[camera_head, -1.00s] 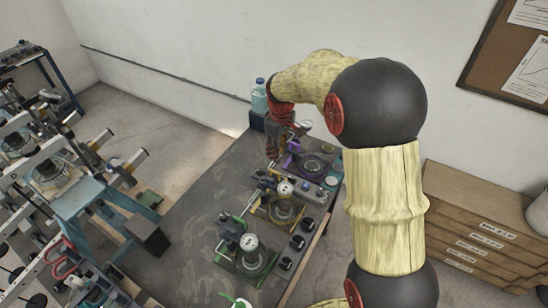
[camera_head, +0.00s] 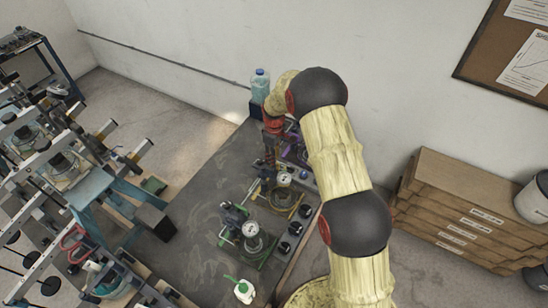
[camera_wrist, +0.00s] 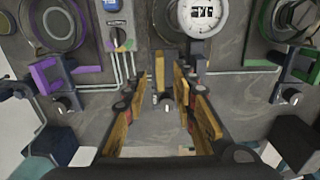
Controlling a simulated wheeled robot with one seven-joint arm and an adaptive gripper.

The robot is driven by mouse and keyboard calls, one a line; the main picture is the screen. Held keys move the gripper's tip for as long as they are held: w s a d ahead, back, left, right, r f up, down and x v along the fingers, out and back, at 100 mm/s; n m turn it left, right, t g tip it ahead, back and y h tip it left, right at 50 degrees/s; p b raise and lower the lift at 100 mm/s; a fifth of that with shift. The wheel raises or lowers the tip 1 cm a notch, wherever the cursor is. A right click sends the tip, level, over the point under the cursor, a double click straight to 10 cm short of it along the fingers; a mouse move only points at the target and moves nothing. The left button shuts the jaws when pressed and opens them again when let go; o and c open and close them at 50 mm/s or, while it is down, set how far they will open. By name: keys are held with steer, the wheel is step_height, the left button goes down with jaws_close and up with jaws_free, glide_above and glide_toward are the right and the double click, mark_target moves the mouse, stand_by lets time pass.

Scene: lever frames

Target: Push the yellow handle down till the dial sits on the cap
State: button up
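The yellow-framed unit (camera_head: 281,208) stands in the middle of a row of lever units on the bench. Its white round dial (camera_head: 284,180) also shows at the top of the wrist view (camera_wrist: 203,14). My gripper (camera_wrist: 163,82) is open, its two fingers spread. Yellow bars, seemingly the yellow handle (camera_wrist: 181,82), show between the fingers; touching cannot be told. The cap under the dial cannot be made out.
A purple unit (camera_wrist: 50,72) is to the left and a green one (camera_wrist: 281,55) to the right in the wrist view. A blue bottle (camera_head: 260,85) stands behind at the bench's far end. The bench top (camera_head: 205,205) is bare to the left.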

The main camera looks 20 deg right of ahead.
steer(key=shift+f, duration=0.55)
jaws_close()
stand_by(0.6)
